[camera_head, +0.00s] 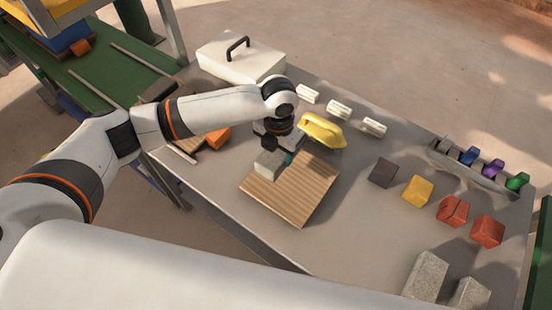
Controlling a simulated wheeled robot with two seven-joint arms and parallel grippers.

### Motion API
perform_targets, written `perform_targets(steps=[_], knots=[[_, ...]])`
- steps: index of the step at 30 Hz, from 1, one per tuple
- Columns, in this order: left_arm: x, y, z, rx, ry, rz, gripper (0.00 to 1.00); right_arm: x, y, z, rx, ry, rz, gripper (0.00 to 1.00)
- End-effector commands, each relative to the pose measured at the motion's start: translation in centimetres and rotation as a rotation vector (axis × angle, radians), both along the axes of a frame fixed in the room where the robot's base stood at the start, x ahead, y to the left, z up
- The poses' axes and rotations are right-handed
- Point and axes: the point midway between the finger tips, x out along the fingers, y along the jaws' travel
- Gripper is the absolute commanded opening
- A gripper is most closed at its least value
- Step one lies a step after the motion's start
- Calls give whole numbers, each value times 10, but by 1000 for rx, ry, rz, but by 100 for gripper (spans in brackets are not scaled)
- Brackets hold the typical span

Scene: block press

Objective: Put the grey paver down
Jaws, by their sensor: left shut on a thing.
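My left gripper (274,145) points down over the upper left part of the ribbed wooden board (300,190). It is shut on the grey paver (268,164), which shows just below it at the board's upper left edge. I cannot tell whether the paver touches the board. The fingers are small and partly hidden by the wrist. More grey surfaces show close around the wrist, but I cannot tell what they belong to. My right gripper is not in view.
A yellow handled tool (323,130) lies just right of the gripper. A dark block (382,172), a yellow block (417,191) and red blocks (452,211) stand to the right. Grey blocks (426,276) stand at lower right. A white lidded box (240,62) stands behind. The table's middle is clear.

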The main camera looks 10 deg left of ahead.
Motion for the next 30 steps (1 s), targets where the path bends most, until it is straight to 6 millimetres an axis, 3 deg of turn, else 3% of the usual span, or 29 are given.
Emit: perform_targets(steps=[8,15,26,27,30], knots=[[1,0,-19,-2,-1,1,3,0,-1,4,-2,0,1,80],[1,-1,-46,-2,-2,1,3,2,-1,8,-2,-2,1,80],[1,0,-51,-2,-4,0,3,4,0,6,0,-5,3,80],[0,0,-52,1,-1,0,58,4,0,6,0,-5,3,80],[0,0,-52,1,-1,0,74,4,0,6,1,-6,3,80]])
